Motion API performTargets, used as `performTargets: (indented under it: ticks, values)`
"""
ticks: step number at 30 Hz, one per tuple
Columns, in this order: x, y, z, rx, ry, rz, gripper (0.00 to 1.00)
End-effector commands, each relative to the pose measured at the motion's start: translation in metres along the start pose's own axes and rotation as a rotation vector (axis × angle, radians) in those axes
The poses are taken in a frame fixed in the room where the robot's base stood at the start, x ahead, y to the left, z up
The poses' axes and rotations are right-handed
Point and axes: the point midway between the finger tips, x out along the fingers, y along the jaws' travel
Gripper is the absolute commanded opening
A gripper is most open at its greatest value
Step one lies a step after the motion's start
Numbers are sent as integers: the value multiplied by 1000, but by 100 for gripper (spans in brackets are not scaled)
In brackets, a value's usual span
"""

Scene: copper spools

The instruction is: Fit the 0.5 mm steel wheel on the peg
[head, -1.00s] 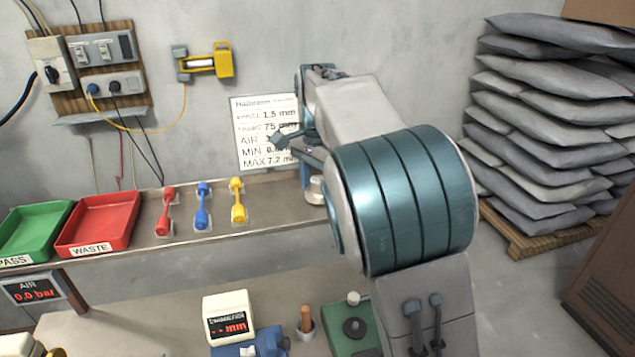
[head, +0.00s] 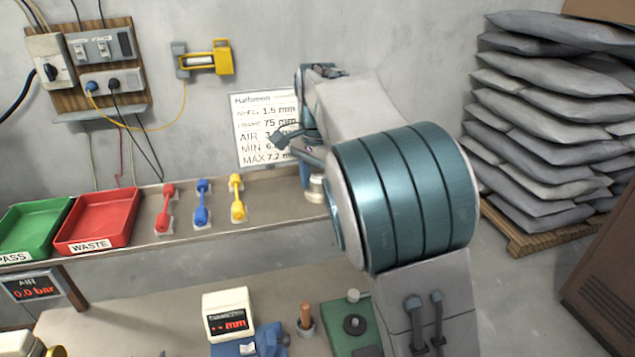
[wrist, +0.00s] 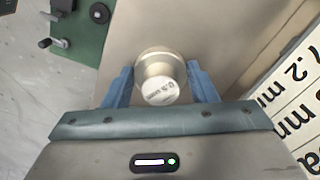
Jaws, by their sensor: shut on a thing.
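My gripper (wrist: 160,88) is shut on a pale steel wheel (wrist: 162,90), whose white end face carries a printed label that seems to read 0.5 mm. The wheel sits between the two blue fingers, over the shelf surface. In the head view my gripper (head: 312,183) is at the shelf's right end, partly behind my arm, with the pale wheel (head: 317,188) low between its fingers. A green device (head: 345,338) with a dark round part stands on the bench below; it also shows in the wrist view (wrist: 84,38) with a crank. I cannot tell which part is the peg.
Red, blue and yellow handled pieces (head: 237,200) stand on the shelf (head: 270,208), beside a red waste tray (head: 97,222) and a green pass tray (head: 35,226). A white display (head: 226,314) and a wooden handle (head: 306,316) are on the bench. A sign (head: 262,125) is close behind my gripper.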

Motion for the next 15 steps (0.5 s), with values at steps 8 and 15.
performTargets:
  ticks: [8,15]
  values:
    - [0,0,0,0,0,0,78]
    - [-4,0,0,0,0,0,78]
